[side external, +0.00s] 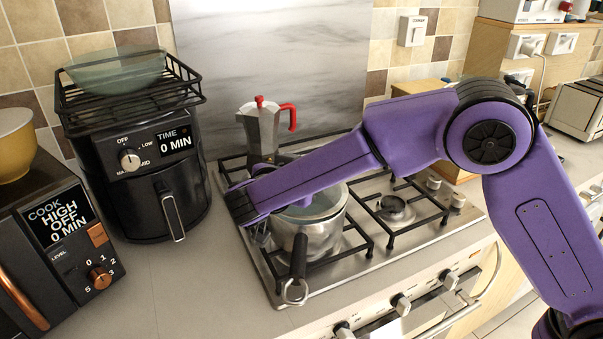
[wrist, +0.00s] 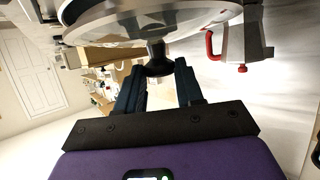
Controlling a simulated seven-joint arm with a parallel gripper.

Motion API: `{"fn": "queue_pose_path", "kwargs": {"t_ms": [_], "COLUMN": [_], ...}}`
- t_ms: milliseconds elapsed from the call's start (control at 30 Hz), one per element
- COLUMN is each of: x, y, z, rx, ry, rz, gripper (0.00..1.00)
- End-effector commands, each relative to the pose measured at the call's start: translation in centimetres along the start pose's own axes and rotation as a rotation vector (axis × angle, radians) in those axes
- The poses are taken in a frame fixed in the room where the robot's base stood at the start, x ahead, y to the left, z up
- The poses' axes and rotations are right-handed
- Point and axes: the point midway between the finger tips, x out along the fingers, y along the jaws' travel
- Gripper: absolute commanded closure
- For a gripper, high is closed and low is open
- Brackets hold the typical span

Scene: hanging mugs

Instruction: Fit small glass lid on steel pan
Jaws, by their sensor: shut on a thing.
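The steel pan (side external: 325,240) stands on the front left of the hob, its black handle (side external: 298,258) pointing to the front. In the side view a pale, glassy surface shows at the pan's top, partly covered by my arm. In the wrist view the small glass lid (wrist: 150,34) has a steel rim and a dark knob (wrist: 158,65). My gripper (wrist: 160,76) is shut on that knob. The fingers are hidden behind my arm in the side view. I cannot tell whether the lid rests on the pan or hovers just above it.
A moka pot (side external: 262,130) with a red handle stands behind the pan, and it also shows close to the lid in the wrist view (wrist: 240,40). A black air fryer (side external: 150,190) stands left of the hob. The front right burner (side external: 393,208) is free.

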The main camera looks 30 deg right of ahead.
Motion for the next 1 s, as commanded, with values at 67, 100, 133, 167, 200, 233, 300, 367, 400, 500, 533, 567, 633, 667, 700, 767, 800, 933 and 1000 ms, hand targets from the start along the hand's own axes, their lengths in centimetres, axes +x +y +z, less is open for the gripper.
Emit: {"fn": "queue_pose_path", "kwargs": {"t_ms": [67,100,133,167,200,233,300,367,400,500,533,567,633,667,700,767,800,933,1000], "x": [-0.02,-0.01,-0.01,-0.01,-0.01,0.0,0.02,0.05,0.07,0.12,0.14,0.16,0.19,0.21,0.23,0.26,0.28,0.34,0.38], "y": [-0.01,-0.01,-0.01,-0.01,-0.01,-0.01,-0.02,-0.02,-0.02,-0.02,-0.02,-0.02,-0.02,-0.02,-0.02,-0.02,-0.02,-0.03,-0.03], "z": [-0.06,-0.07,-0.06,-0.06,-0.05,-0.03,0.02,0.08,0.13,0.26,0.29,0.33,0.42,0.45,0.5,0.57,0.62,0.77,0.85], "rx": [0.001,0.001,0.001,0.001,0.001,0.001,0.001,0.001,0.001,0.0,0.0,0.0,0.0,0.0,0.0,0.0,0.0,0.0,0.0], "ry": [0.001,0.001,0.001,0.001,0.001,0.001,0.001,0.001,0.001,0.001,0.001,0.001,0.001,0.001,0.001,0.001,0.001,0.001,0.001], "rz": [0.0,0.0,0.0,0.0,0.0,0.0,0.0,0.0,0.0,0.0,0.0,0.0,0.0,0.0,0.0,0.0,0.0,0.0,-0.001], "gripper": [1.0,1.0,1.0,1.0,1.0,1.0,1.0,1.0,1.0,1.0,1.0,1.0,1.0,1.0,1.0,1.0,1.0,1.0,1.0]}}
